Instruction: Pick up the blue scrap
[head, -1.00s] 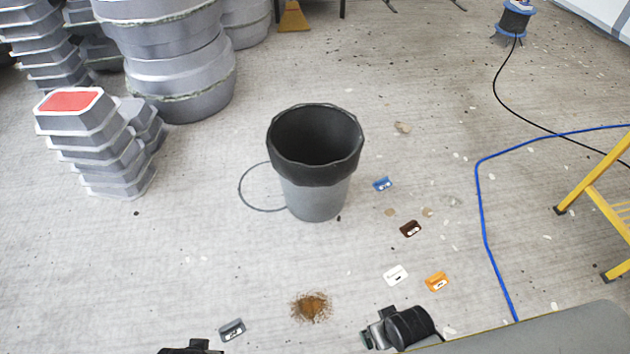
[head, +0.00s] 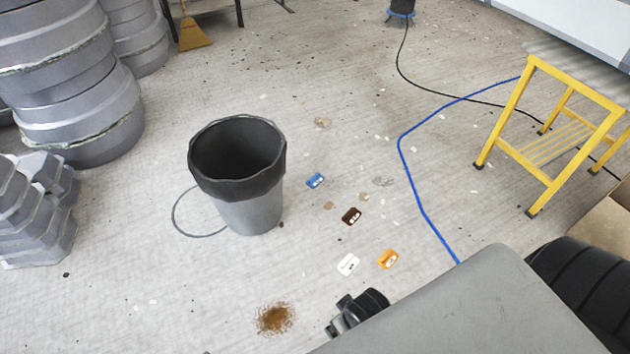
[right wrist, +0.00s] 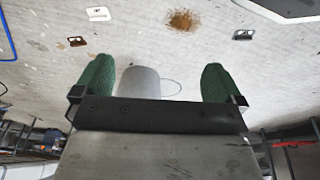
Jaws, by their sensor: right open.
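The blue scrap (head: 315,181) lies flat on the floor, just right of the grey bucket (head: 250,213) with its black rim, apart from it. I cannot make it out in the right wrist view. My right gripper (head: 334,327) is at the bottom of the head view, nearer to me than the scrap and well apart from it. In the right wrist view its green fingers (right wrist: 157,68) are spread with nothing held; the bucket (right wrist: 140,82) shows beyond them. My left gripper is out of view.
Brown (head: 351,216), white (head: 348,264) and orange (head: 388,259) scraps lie nearer me. A brown stain (head: 275,318) marks the floor. A blue hose (head: 412,175) and yellow step stool (head: 545,130) are right. Grey moulds (head: 75,100) stand left. Floor around the blue scrap is mostly open.

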